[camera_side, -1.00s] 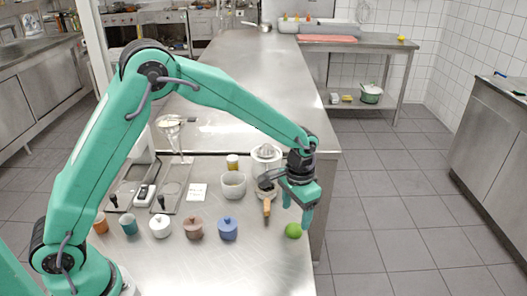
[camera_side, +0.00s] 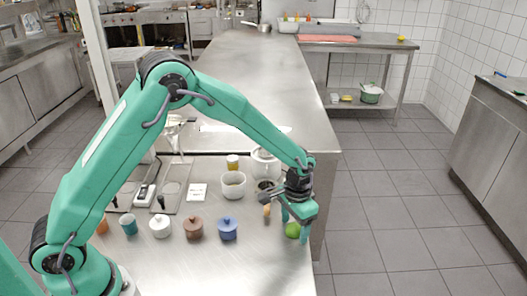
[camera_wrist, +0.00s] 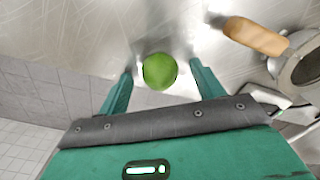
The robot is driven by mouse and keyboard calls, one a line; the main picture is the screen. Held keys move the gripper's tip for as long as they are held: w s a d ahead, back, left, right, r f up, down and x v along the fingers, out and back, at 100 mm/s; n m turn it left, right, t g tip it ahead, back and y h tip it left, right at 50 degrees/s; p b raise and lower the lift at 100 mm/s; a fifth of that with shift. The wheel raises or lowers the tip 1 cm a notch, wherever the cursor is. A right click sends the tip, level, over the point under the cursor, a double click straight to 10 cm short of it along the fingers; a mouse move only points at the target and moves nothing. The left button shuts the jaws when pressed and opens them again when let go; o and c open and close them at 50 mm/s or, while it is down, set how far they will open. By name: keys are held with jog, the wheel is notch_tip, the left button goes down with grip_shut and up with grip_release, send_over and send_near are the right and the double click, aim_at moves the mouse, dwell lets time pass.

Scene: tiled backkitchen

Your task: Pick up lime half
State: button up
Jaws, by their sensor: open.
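The lime half (camera_side: 292,230) is a small green round piece on the steel counter near its right edge. In the wrist view the lime half (camera_wrist: 160,71) lies between the tips of my two teal fingers, with its green skin facing the camera. My gripper (camera_side: 295,228) points down at the lime half, one finger on each side. In the wrist view my gripper (camera_wrist: 160,85) is open, with a gap visible between the lime and each finger. Part of the lime is hidden behind a finger in the side view.
A wooden-handled tool (camera_wrist: 256,37) lies close beside my gripper. A white bowl (camera_side: 233,184), a yellow-topped jar (camera_side: 232,162) and lidded pots, including a blue one (camera_side: 228,229), stand to the left. The counter's right edge drops off close to the lime.

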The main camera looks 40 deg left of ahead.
aim_at(295, 225)
jog(key=shift+c, duration=0.2)
jog(key=c, duration=0.9)
jog(key=shift+r, duration=0.1)
jog(key=shift+r, duration=0.85)
notch_tip(295, 225, up, 2)
jog(key=shift+r, duration=0.25)
jog(key=s+d+r, duration=0.2)
jog(key=s, duration=0.1)
jog(key=s+d+r, duration=0.2)
jog(key=d, duration=0.1)
jog(key=s+d+r, duration=0.2)
jog(key=s, duration=0.1)
jog(key=shift+s+d+r, duration=0.3)
jog(key=shift+s+d, duration=0.05)
jog(key=shift+d, duration=0.05)
